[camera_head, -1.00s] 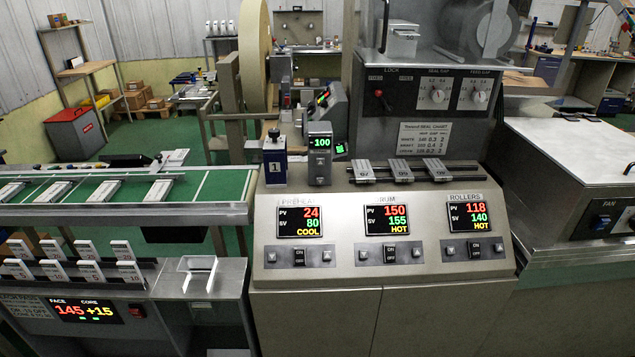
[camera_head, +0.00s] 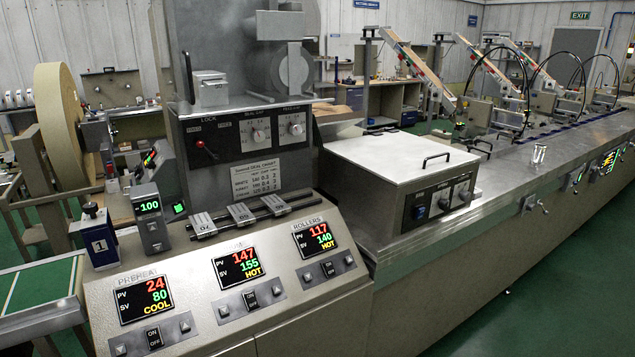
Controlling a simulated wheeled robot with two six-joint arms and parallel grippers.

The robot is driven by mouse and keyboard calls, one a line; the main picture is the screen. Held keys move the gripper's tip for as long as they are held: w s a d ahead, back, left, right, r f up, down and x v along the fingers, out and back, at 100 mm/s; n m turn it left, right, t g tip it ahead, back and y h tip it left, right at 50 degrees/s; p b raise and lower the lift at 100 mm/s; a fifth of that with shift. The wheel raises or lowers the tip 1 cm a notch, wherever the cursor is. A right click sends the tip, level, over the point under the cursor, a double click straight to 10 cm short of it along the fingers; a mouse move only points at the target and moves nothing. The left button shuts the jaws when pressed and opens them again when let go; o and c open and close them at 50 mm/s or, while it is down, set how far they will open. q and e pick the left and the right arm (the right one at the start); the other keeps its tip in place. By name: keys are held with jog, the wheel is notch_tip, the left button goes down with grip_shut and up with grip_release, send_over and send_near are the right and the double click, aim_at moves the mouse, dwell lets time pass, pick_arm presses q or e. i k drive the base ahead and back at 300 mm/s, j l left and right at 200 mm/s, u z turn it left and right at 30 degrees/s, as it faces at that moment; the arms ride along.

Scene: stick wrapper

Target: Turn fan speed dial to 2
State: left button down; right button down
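A box with a white lid (camera_head: 400,158) stands right of centre on the long machine. Its dark front panel carries a blue rocker switch (camera_head: 418,212) and two small round dials, a left dial (camera_head: 444,199) and a right dial (camera_head: 463,190). The labels on this panel are too small to read, so I cannot tell which dial is the fan speed dial or where it points. Neither of my grippers is in view.
A sloped console with a PREHEAT display (camera_head: 143,297), a middle display (camera_head: 237,263) and a ROLLERS display (camera_head: 314,237) is at front left. Green floor (camera_head: 520,310) is free at lower right.

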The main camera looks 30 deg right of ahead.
aim_at(444, 204)
jog(key=z, duration=1.65)
